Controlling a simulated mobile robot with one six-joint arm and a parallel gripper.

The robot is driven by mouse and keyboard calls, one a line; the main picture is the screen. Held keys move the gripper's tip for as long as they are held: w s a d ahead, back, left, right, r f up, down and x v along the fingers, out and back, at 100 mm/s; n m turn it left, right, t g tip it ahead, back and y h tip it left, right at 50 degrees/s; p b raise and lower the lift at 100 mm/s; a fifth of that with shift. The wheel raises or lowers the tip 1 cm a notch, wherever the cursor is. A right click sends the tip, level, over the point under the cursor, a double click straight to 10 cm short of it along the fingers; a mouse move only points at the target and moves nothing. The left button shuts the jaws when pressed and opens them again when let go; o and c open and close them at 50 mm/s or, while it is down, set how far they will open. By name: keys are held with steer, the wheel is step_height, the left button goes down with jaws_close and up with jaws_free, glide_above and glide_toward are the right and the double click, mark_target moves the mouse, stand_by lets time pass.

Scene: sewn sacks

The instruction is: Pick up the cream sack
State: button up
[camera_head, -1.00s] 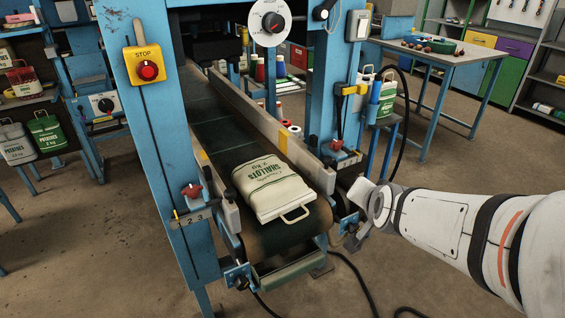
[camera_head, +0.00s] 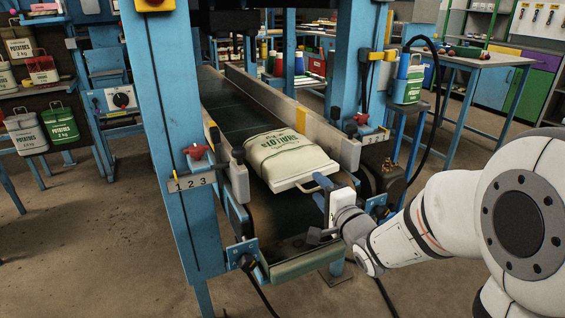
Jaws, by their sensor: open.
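The cream sack (camera_head: 290,160) with green "SHALLOTS" print lies flat near the front end of the conveyor belt (camera_head: 235,128). Its handle sticks out toward the front right. My gripper (camera_head: 322,215) is at the belt's front right end, close to the sack's handle. It is open, with a finger rising beside the handle. My gripper's body covers part of the belt's front right corner. I cannot tell whether a finger touches the handle.
A blue frame post (camera_head: 170,140) stands left of the belt and another (camera_head: 355,65) right of it. Metal side rails (camera_head: 290,115) edge the belt. Other sacks, such as a green one (camera_head: 60,127), stand on shelves at left. A worktable (camera_head: 470,60) is behind right.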

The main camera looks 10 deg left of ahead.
mark_target(309, 176)
steer(key=x, duration=0.2)
steer(key=b+x, duration=0.1)
steer(key=x, duration=0.1)
steer(key=shift+w+a+f, duration=0.2)
steer(key=shift+w, duration=0.15)
steer(key=shift+w+a+r, duration=0.1)
steer(key=shift+w+a, duration=0.1)
steer(key=shift+w, duration=0.15)
jaws_close()
stand_by(0.8)
steer(key=shift+r, duration=0.35)
